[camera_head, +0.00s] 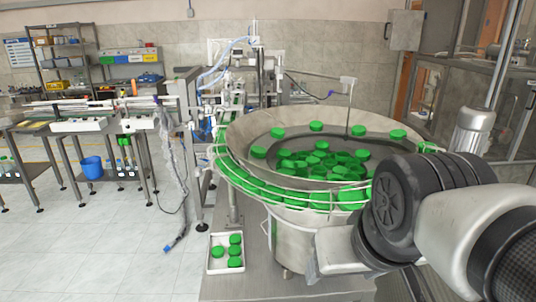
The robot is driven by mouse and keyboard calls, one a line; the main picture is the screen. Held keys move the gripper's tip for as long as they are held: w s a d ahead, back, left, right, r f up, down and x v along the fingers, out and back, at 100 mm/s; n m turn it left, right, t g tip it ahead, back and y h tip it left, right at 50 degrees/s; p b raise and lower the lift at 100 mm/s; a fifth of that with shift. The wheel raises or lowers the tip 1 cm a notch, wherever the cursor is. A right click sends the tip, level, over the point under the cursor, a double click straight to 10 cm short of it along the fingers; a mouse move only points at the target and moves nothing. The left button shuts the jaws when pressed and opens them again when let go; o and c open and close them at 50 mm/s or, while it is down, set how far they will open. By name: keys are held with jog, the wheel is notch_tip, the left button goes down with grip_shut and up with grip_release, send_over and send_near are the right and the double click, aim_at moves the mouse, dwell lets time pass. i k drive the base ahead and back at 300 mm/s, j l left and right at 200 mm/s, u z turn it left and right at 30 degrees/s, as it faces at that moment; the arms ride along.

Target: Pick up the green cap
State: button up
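Many green caps (322,163) lie in a heap inside the round metal feeder bowl (240,130). A few more caps sit apart on the bowl's ledge. Several green caps (235,239) lie in a small white tray (214,266) on the metal surface to the left of the bowl's base. My arm comes in from the right, in front of the bowl's right side. A pale part at its end, my gripper (336,251), is in front of the bowl's lower wall. Its fingers cannot be made out, and I see no cap held in it.
A curved rail (238,177) with a row of green caps runs around the bowl's outside. A capping machine and conveyor (110,106) stand behind and left. A blue bucket (92,167) stands on a cart's lower shelf.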

aim_at(234, 250)
jog(key=u, duration=0.5)
jog(key=i, duration=0.35)
jog(key=k, duration=0.65)
jog(key=j+z, duration=0.1)
jog(key=z, duration=0.95)
jog(key=j+z, duration=0.95)
jog(key=k+j+z, duration=0.15)
jog(key=j, duration=0.25)
jog(key=j+z, duration=0.1)
jog(key=j, duration=0.25)
jog(key=k+j+z, duration=0.15)
jog(key=j, duration=0.2)
jog(key=k, duration=0.05)
